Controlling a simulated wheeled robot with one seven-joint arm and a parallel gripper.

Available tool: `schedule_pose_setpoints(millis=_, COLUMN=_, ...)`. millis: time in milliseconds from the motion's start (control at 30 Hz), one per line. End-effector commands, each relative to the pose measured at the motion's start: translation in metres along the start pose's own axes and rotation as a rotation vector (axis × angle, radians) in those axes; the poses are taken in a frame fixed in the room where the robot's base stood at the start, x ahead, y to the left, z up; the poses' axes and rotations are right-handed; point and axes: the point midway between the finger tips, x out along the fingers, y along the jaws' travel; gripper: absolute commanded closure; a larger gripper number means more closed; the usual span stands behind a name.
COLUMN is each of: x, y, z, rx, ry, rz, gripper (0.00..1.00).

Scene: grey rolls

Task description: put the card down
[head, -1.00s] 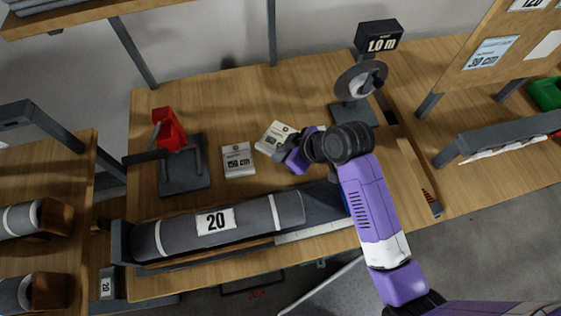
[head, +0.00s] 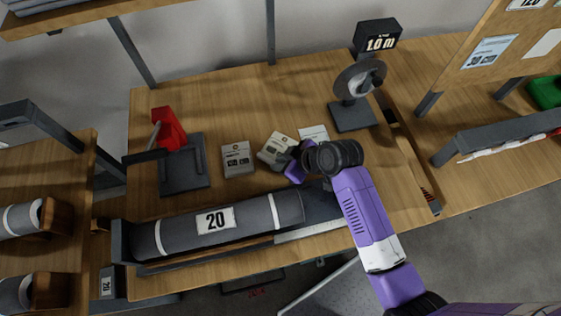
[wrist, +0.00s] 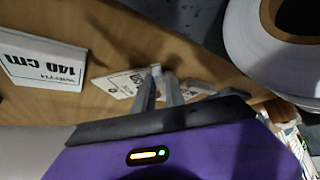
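My gripper (head: 287,157) is over the middle of the wooden bench, its fingers close together at the edge of a small cream card (head: 274,148). The card is tilted and seems to be held just above the bench top. In the wrist view, the two grey fingers (wrist: 158,84) meet the edge of this card (wrist: 118,82), and its print is partly hidden. A third pale card (head: 313,133) lies behind my gripper on the right.
A grey roll labelled 20 (head: 190,226) lies along the bench front. A red-handled device (head: 170,130) stands at the left. A reel stand with a 1.0 m sign (head: 381,43) stands at the back right. The bench behind the cards is clear.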

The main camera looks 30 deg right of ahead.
Motion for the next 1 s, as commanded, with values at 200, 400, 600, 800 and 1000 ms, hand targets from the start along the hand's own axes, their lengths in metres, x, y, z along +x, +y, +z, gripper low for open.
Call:
schedule_pose_setpoints(millis=200, x=0.000, y=0.000, z=0.000, rx=0.000, ry=-0.001, rz=0.000, gripper=0.66)
schedule_pose_setpoints(millis=400, x=-0.002, y=0.000, z=-0.001, rx=0.000, ry=0.000, rz=0.001, gripper=0.66)
schedule_pose_setpoints(millis=600, x=-0.020, y=0.001, z=-0.002, rx=0.000, ry=0.002, rz=0.002, gripper=0.66)
schedule_pose_setpoints(millis=800, x=-0.061, y=0.001, z=-0.002, rx=0.000, ry=0.001, rz=0.004, gripper=0.66)
schedule_pose_setpoints(millis=1000, x=-0.098, y=0.000, z=-0.002, rx=-0.001, ry=0.001, rz=0.002, gripper=0.66)
